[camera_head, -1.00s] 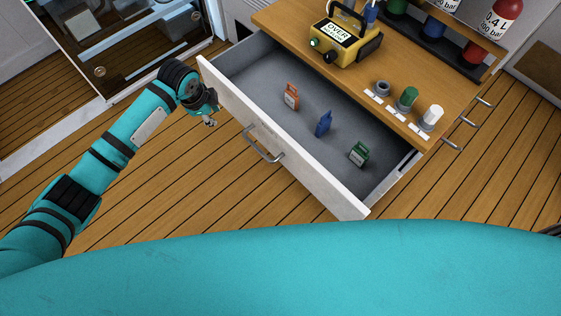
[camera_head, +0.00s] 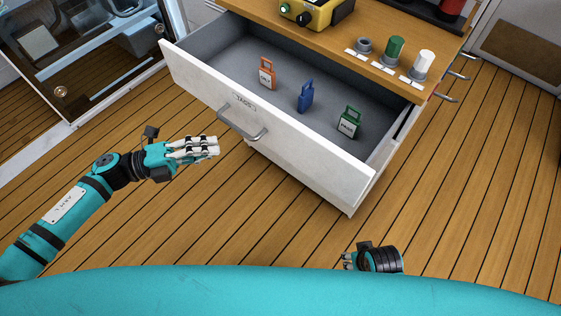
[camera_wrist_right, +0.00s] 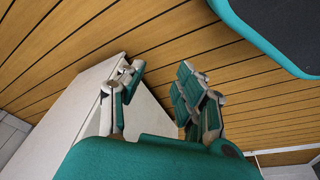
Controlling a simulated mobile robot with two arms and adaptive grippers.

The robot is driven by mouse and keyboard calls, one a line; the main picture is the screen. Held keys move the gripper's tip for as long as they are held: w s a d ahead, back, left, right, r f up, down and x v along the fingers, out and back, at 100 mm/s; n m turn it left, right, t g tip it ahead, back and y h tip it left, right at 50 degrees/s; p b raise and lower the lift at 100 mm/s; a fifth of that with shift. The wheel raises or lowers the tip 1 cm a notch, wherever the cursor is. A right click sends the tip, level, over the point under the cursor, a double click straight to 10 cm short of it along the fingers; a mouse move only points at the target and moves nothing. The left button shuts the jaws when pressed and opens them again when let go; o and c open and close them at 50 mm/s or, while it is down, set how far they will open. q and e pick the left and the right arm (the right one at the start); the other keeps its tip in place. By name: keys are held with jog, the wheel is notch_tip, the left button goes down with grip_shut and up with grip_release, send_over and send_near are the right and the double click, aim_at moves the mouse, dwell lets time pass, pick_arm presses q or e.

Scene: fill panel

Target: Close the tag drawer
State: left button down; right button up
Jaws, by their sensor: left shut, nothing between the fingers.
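The tag drawer (camera_head: 300,155) is pulled out from the cabinet, with a white front, a "TAGS" label and a grey handle (camera_head: 242,122). Inside stand an orange tag (camera_head: 267,74), a blue tag (camera_head: 305,97) and a green tag (camera_head: 349,123). My left gripper (camera_head: 216,147) is shut and empty, in front of the drawer front and just left of and below the handle, seemingly apart from it. My right gripper (camera_head: 346,262) is low, in front of the drawer's right end. The right wrist view shows its fingers spread and empty (camera_wrist_right: 163,78), with a white panel (camera_wrist_right: 65,120) beyond.
The wooden cabinet top (camera_head: 330,38) carries a yellow device (camera_head: 318,10) and grey, green and white knobs (camera_head: 395,50). Hooks (camera_head: 445,97) stick out at its right side. A glass-fronted cabinet (camera_head: 80,60) stands at the left. The wooden floor before the drawer is clear.

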pick_arm(q)
jog(key=s+f+m+g, duration=0.1)
jog(key=s+m+g, duration=0.1)
jog(key=s+g, duration=0.1)
send_near(289, 146)
jog(key=s+d, duration=0.2)
jog(key=d, duration=0.1)
jog(key=shift+w+d, duration=1.1)
jog(key=shift+w, duration=0.1)
pick_arm(e)
jog(key=shift+r, duration=0.5)
pick_arm(q)
jog(key=shift+w+d, duration=0.1)
jog(key=shift+w, duration=0.05)
pick_arm(e)
jog(key=shift+s+d+f, duration=0.1)
